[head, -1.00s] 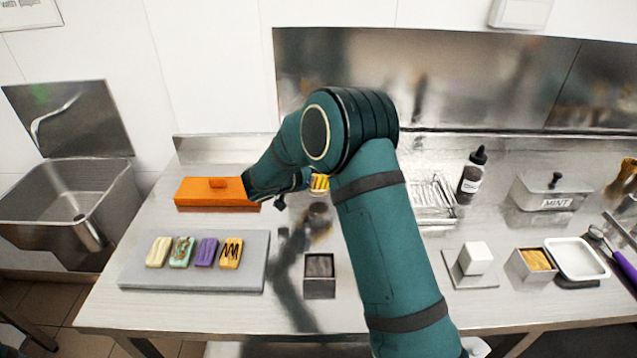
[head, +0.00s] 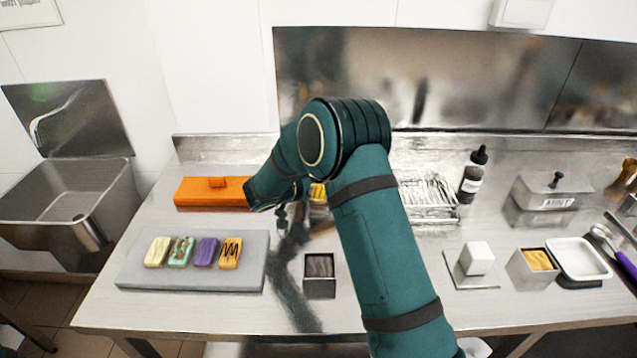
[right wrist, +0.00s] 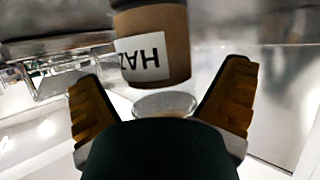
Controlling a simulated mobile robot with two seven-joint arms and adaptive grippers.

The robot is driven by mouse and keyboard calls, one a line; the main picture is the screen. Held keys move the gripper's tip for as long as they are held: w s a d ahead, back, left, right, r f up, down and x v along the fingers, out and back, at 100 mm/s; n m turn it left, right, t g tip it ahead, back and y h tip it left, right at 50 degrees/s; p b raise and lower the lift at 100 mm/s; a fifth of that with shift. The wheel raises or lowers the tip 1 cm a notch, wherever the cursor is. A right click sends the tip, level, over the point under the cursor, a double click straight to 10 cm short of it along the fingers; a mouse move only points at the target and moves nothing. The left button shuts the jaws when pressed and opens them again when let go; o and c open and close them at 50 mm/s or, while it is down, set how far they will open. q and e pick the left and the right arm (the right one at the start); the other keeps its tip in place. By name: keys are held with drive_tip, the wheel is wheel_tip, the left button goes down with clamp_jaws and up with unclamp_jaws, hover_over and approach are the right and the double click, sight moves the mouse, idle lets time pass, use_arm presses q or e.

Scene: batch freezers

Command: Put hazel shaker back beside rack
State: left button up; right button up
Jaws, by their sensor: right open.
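The hazel shaker (right wrist: 152,50) shows in the right wrist view as a brown cylinder with a white label. The label's visible letters appear upside down there, and the top image edge cuts the shaker off. My right gripper (right wrist: 165,95) is open, its two ridged fingers apart on either side of the shaker's near end, with no visible contact. In the head view my right gripper (head: 282,218) is low over the table, left of my forearm, which hides much of the area. The wire rack (head: 428,196) stands right of my arm; metal wirework also shows at the wrist view's left. My left gripper is not in view.
An orange box (head: 212,192) and a grey board (head: 190,276) with several bars lie left. A small dark-filled tin (head: 320,276) stands in front. Bare table lies in front of the tin.

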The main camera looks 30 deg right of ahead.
drive_tip(key=shift+r, duration=0.1)
drive_tip(key=shift+r+p, duration=0.15)
drive_tip(key=shift+p, duration=0.25)
drive_tip(key=v, duration=1.2)
